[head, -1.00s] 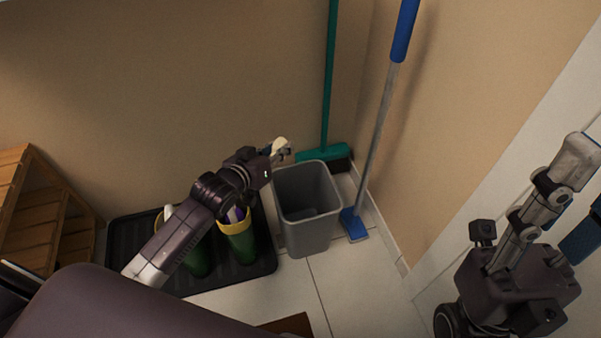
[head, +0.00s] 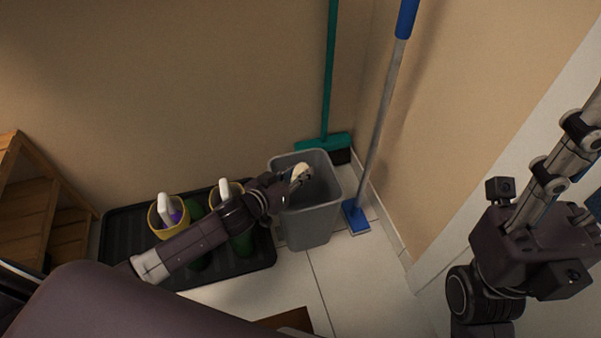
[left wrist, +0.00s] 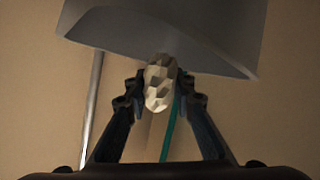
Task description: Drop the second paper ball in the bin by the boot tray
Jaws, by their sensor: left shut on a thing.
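The paper ball (head: 300,171) is cream-coloured and faceted. My left gripper (head: 297,177) is shut on it and holds it over the left part of the bin's opening. In the left wrist view the ball (left wrist: 160,82) sits between the two fingers of the gripper (left wrist: 160,88), with the bin (left wrist: 165,30) beyond it at the top. The grey bin (head: 312,226) stands upright on the floor beside the black boot tray (head: 122,240). The inside bottom of the bin is mostly hidden. My right arm shows at the right edge, but its gripper is out of view.
Green and yellow boots (head: 160,222) stand on the tray, partly behind my left arm. A green broom (head: 327,141) leans behind the bin, and a blue mop (head: 355,216) stands to its right. A wooden rack (head: 35,215) is at the left.

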